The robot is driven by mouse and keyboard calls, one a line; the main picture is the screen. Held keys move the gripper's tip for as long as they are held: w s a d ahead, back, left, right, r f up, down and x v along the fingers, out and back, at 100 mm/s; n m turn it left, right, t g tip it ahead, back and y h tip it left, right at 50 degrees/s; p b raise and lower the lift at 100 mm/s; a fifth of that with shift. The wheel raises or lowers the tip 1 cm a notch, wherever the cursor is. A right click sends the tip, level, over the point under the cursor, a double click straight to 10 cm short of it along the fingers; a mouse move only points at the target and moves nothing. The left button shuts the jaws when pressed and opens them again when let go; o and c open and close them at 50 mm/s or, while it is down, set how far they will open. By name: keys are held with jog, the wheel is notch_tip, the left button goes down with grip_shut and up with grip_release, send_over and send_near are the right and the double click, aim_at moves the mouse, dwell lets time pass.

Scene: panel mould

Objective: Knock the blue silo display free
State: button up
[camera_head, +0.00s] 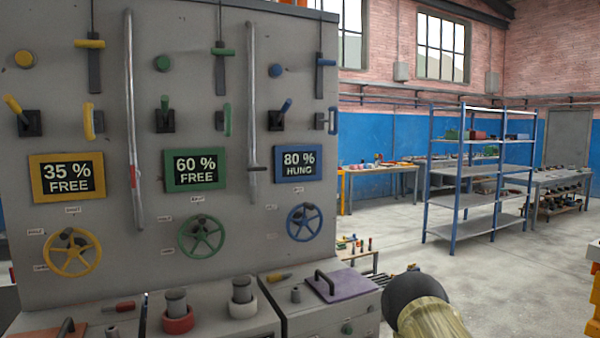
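The blue-framed silo display (298,163) is on the right of the grey panel (110,235) and reads "80 % HUNG". Above it are a blue round button (276,70), a blue-tipped lever (285,105), a blue slider handle (326,62) in a vertical slot and a blue upright handle (333,120). A blue handwheel (304,222) is below it. The yellow display (67,177) reads "35 % FREE" and the green display (195,169) reads "60 % FREE". My gripper's fingers are not in view.
A ledge below the panel holds a red ring (178,321), a white ring (243,308) and a purple plate (342,286) with a dark handle. A black-and-tan rounded part at bottom right may be mine. A blue shelf rack (455,200) stands behind; open floor lies right.

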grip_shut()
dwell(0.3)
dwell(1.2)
